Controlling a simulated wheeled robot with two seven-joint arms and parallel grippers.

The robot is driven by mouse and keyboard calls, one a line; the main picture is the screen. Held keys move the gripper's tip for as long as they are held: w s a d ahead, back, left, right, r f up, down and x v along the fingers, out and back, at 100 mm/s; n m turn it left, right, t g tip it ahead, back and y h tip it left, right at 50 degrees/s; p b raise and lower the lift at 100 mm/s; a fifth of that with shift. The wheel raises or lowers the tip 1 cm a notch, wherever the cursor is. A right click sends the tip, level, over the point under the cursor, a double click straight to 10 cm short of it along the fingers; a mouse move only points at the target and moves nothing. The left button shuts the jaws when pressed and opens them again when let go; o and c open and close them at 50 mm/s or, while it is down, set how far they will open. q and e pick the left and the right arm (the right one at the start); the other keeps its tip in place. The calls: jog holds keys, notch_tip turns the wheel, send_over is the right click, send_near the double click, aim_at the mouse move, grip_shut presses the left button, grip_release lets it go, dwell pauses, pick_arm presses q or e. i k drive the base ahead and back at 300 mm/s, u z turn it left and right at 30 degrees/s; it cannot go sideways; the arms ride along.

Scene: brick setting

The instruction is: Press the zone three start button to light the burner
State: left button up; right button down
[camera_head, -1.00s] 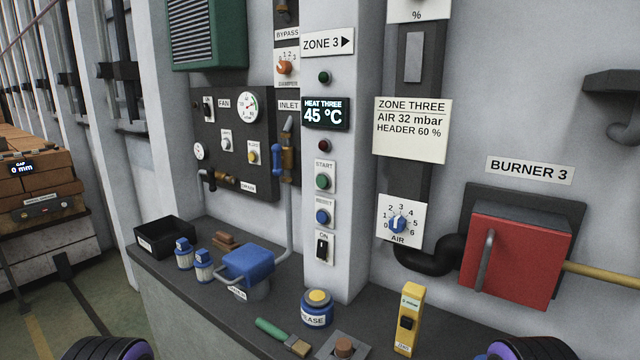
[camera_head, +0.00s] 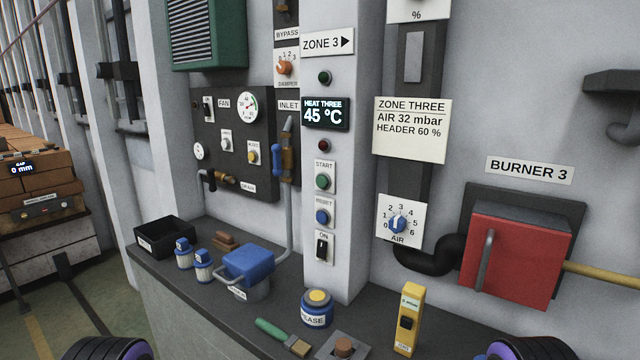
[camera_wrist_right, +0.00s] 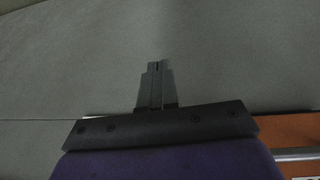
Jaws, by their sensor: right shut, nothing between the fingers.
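The green START button (camera_head: 323,181) sits on a pale plate on the white column, under the ZONE 3 sign (camera_head: 327,43). Above it are a dark red lamp (camera_head: 324,146), the HEAT THREE display (camera_head: 326,114) reading 45 °C, and a dark green lamp (camera_head: 324,77). Below it are the blue RESET button (camera_head: 323,216) and a black ON switch (camera_head: 321,248). The red BURNER 3 box (camera_head: 512,255) is on the right wall. In the right wrist view my right gripper (camera_wrist_right: 157,66) is shut and empty over a plain grey surface. My left gripper is out of view.
A dark ledge (camera_head: 285,290) below the column holds a blue-lidded pot (camera_head: 248,264), a GREASE tin (camera_head: 316,309), a green-handled brush (camera_head: 285,338), a yellow tester (camera_head: 408,319) and an open black box (camera_head: 165,237). The AIR dial (camera_head: 399,223) is right of the column.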

aim_at(322, 181)
jog(key=k, duration=0.5)
jog(key=u, duration=1.45)
jog(key=i, duration=1.15)
jog(key=z, duration=1.9)
jog(key=i, duration=0.2)
jog(key=z, duration=0.1)
